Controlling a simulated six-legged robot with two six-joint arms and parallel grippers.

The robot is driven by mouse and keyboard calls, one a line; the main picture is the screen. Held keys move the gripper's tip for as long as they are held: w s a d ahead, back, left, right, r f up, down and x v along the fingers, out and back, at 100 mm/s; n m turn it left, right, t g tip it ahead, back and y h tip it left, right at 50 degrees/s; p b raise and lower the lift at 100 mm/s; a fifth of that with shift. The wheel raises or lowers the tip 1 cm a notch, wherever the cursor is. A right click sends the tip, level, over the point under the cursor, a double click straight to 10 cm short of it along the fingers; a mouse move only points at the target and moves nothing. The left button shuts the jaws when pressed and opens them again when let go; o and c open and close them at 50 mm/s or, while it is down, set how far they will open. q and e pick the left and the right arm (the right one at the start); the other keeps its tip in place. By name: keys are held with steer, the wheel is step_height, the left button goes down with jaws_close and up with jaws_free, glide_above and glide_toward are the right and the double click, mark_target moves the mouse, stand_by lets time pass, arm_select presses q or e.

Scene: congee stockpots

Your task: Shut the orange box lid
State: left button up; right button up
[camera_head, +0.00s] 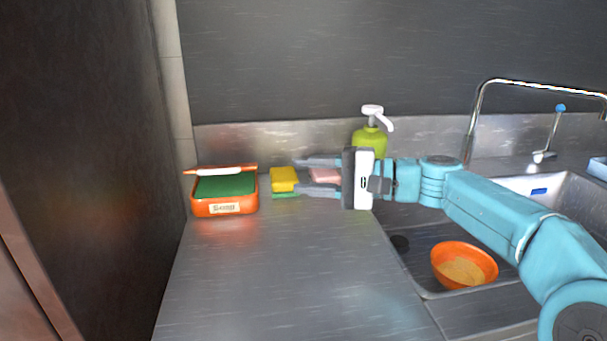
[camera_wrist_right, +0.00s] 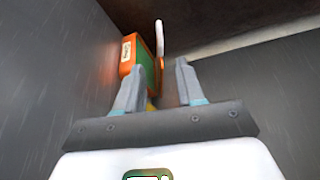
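The orange box (camera_head: 225,208) stands on the steel counter at the left, with a pale label on its front and a green surface in its opening. Its lid (camera_head: 222,170) is open, raised along the back, and shows as a thin orange and white edge. In the right wrist view the box (camera_wrist_right: 127,52) is ahead of the fingers, with the lid (camera_wrist_right: 159,38) standing out as a whitish strip. My right gripper (camera_head: 299,176) is open, pointing left toward the box but apart from it; its spread fingers also show in the right wrist view (camera_wrist_right: 160,78). My left gripper is not in view.
A yellow sponge (camera_head: 284,175) with green under it lies between the box and my right fingertips. A pink item (camera_head: 325,175) shows between the fingers. A green soap bottle (camera_head: 369,141) stands behind. An orange bowl (camera_head: 462,268) sits in the sink. The front counter is clear.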

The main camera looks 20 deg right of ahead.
steer(key=c, duration=0.4)
step_height(320, 180, up, 34)
steer(key=p, duration=3.4)
steer(key=shift+r, duration=0.1)
jaws_close()
